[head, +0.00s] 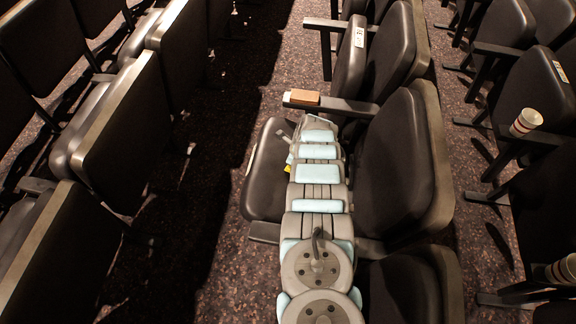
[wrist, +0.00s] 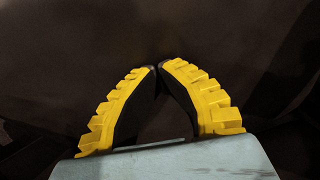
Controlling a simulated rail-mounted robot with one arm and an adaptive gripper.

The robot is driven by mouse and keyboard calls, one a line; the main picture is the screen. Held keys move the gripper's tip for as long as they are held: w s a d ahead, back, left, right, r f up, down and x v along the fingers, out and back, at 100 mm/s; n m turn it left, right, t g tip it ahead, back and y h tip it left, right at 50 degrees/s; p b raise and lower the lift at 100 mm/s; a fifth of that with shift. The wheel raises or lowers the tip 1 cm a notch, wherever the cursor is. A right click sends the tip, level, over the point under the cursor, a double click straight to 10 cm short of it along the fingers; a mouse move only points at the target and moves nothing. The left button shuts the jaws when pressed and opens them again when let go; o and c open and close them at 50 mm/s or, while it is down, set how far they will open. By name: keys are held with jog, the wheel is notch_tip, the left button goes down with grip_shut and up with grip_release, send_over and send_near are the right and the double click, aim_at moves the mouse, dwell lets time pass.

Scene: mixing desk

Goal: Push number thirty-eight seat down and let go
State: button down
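A black tip-up seat (head: 264,180) in the middle row is folded down, roughly level, in front of its backrest (head: 396,168). A small pale plate shows on its front edge; its number is too small to read. My arm lies over this seat, and a bit of yellow from my gripper (head: 288,166) shows at its left side. In the wrist view my gripper (wrist: 158,67) has its yellow, black-padded fingers brought together at the tips, with nothing between them. A dark surface fills the view beyond. I cannot tell whether the fingertips touch the seat.
A brown block (head: 305,97) lies on the armrest (head: 345,106) beside the seat. A neighbouring seat (head: 349,58) with a white label is folded up. A cup (head: 526,122) stands in the right row. Another row of seats (head: 130,150) stands left, across a dark aisle floor (head: 215,170).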

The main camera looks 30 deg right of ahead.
jog(key=s+d+p+v, duration=0.1)
jog(key=d+p+v, duration=0.1)
jog(key=p+v, duration=1)
jog(key=s+d+f+p+v, duration=0.1)
jog(key=p+v, duration=1.1)
jog(key=v, duration=1.2)
jog(key=shift+d+r+p, duration=0.3)
jog(key=shift+d+p, duration=0.05)
jog(key=shift+d, duration=0.5)
jog(key=shift+s+d+f, duration=0.1)
